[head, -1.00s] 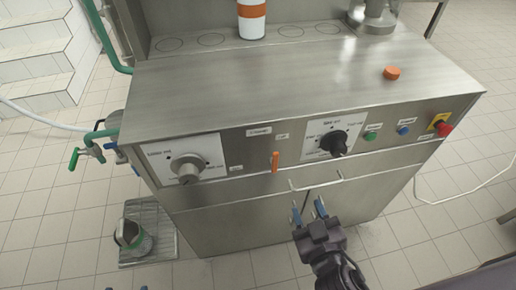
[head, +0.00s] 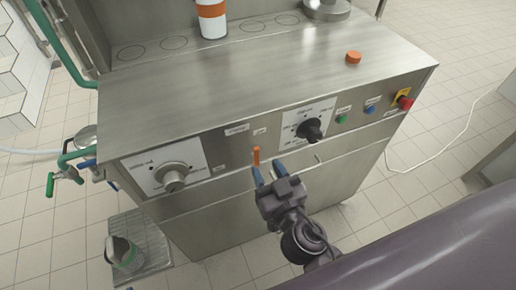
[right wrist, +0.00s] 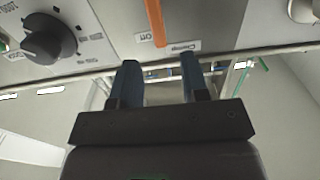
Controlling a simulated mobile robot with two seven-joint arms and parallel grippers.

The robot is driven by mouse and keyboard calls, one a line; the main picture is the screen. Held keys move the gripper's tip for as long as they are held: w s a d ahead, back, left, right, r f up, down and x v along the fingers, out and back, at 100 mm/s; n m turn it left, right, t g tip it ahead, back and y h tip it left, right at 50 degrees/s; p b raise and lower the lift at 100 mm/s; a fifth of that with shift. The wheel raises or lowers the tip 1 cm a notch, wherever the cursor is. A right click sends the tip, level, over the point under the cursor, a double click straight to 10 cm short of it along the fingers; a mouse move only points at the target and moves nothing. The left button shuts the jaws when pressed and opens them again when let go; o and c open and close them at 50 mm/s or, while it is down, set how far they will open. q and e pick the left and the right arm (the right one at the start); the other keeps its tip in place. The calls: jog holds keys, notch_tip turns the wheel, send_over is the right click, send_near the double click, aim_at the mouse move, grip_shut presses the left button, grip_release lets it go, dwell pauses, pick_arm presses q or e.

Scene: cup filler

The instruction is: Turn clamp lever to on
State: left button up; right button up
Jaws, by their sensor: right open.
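The clamp lever is a small orange handle (head: 256,156) on the steel front panel of the machine, between two dials. In the right wrist view the orange lever (right wrist: 155,22) lies at the top, between labels reading "Off" (right wrist: 149,36) and "Clamp" (right wrist: 182,47). My right gripper (head: 268,172) is open with blue-tipped fingers, just below and in front of the lever. In the right wrist view its fingertips (right wrist: 159,65) are apart, with the lever end just ahead of the gap and nothing held. My left gripper is not in view.
A black dial (head: 310,129) is right of the lever and a grey dial (head: 173,178) left. Green (head: 342,119) and blue (head: 370,110) buttons and a red knob (head: 405,103) sit further right. An orange-banded white cup (head: 212,20) and orange cap (head: 353,57) are on top.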

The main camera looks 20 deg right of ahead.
aim_at(257, 153)
jog(key=w+p, duration=0.1)
jog(key=w, duration=0.3)
jog(key=shift+w+a+r, duration=0.1)
jog(key=shift+w, duration=1.2)
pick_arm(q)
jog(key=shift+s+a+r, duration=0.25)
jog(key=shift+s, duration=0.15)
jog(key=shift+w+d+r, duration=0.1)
pick_arm(e)
grip_shut()
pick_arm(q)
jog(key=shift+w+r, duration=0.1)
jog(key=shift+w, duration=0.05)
